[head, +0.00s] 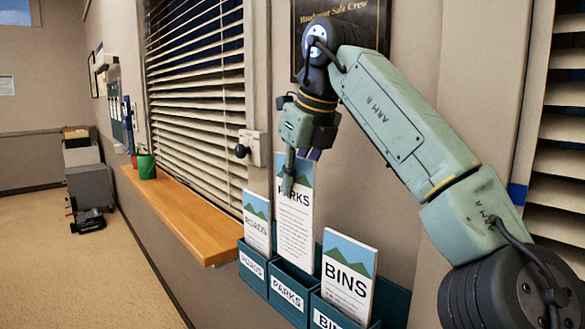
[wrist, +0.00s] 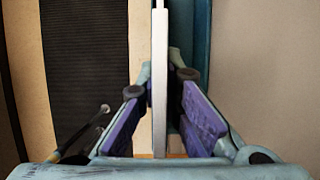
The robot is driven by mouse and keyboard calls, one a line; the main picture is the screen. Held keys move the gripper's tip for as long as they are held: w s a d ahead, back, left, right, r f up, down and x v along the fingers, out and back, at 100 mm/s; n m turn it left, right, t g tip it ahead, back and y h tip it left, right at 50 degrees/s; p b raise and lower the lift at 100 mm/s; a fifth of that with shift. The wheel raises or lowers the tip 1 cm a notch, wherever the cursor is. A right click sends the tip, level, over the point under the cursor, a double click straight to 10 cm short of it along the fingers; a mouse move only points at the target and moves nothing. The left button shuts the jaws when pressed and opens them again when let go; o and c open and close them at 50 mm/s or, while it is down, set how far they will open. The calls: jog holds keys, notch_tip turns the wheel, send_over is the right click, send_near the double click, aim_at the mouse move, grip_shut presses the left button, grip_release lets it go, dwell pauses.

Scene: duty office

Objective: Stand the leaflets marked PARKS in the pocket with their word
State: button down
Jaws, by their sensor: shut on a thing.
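The PARKS leaflets (head: 295,228) are a tall white stack with a green hill picture and blue sky at the top. My gripper (head: 288,184) is shut on their upper part and holds them upright. In the wrist view the leaflets (wrist: 160,85) show edge-on as a thin pale strip between the two fingers (wrist: 160,110). Their top stands well above the neighbouring leaflets. Their lower edge is at the mouth of the teal pocket labelled PARKS (head: 288,292); I cannot tell whether it is inside.
ROADS leaflets (head: 257,222) stand in the pocket to the left, and BINS leaflets (head: 347,278) in the pocket to the right. A wooden sill (head: 190,220) with a green pot (head: 147,166) runs along the blinds. A small wall box (head: 252,147) with a dark knob is close by.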

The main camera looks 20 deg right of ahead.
jog(key=shift+f+b, duration=1)
jog(key=shift+f, duration=3.45)
jog(key=c, duration=1.7)
grip_release()
